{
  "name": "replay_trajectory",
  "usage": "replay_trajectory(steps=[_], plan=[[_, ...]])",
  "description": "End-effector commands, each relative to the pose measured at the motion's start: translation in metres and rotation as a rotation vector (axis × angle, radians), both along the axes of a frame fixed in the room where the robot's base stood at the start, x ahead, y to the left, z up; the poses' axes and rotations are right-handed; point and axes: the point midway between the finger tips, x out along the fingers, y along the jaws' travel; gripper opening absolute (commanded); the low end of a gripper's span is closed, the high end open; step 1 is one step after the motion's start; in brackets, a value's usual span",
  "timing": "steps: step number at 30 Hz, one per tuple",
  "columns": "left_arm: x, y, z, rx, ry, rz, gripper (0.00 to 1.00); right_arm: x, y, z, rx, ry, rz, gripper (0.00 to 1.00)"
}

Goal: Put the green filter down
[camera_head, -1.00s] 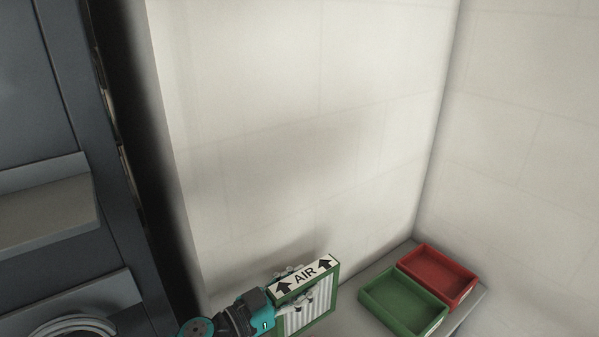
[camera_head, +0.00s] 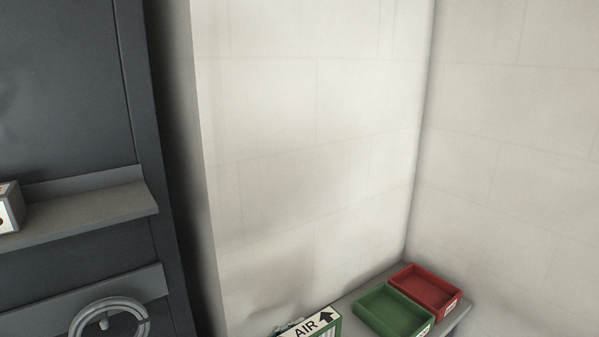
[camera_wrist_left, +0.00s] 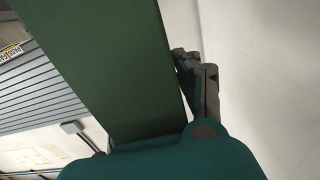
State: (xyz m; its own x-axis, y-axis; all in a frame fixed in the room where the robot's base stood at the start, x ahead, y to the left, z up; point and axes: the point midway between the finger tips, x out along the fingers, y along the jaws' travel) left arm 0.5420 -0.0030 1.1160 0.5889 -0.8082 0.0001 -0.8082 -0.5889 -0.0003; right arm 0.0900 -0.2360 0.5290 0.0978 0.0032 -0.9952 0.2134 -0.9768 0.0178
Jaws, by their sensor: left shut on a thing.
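The green filter (camera_head: 310,325) has a green frame and a white label reading "AIR" with a black arrow. Only its top part shows at the bottom edge of the head view. In the left wrist view the filter's plain green side (camera_wrist_left: 115,65) fills much of the picture. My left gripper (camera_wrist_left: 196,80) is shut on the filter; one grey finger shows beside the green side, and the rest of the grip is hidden. The filter is left of a green tray (camera_head: 392,312), near the grey tabletop (camera_head: 352,297). I cannot tell whether it touches the tabletop. My right gripper is out of view.
A red tray (camera_head: 430,287) stands beside the green tray; both look empty. Walls close in the table behind and at right.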

Motion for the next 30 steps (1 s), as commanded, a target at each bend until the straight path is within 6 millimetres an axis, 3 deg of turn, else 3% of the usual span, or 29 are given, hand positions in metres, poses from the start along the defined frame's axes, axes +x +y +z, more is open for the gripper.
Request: replay_trajectory(steps=[8,17,23,30], plan=[[-0.021,0.006,-0.019,-0.001,0.002,0.078,0.0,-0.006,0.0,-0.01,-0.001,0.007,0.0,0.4],[-0.05,0.026,-0.041,-0.002,0.005,0.228,0.0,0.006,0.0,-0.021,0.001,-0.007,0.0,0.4],[-0.075,0.055,-0.057,-0.003,0.009,0.384,0.0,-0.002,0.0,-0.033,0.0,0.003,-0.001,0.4],[-0.113,0.115,-0.069,0.0,0.008,0.642,0.0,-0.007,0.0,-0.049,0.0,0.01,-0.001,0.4]])
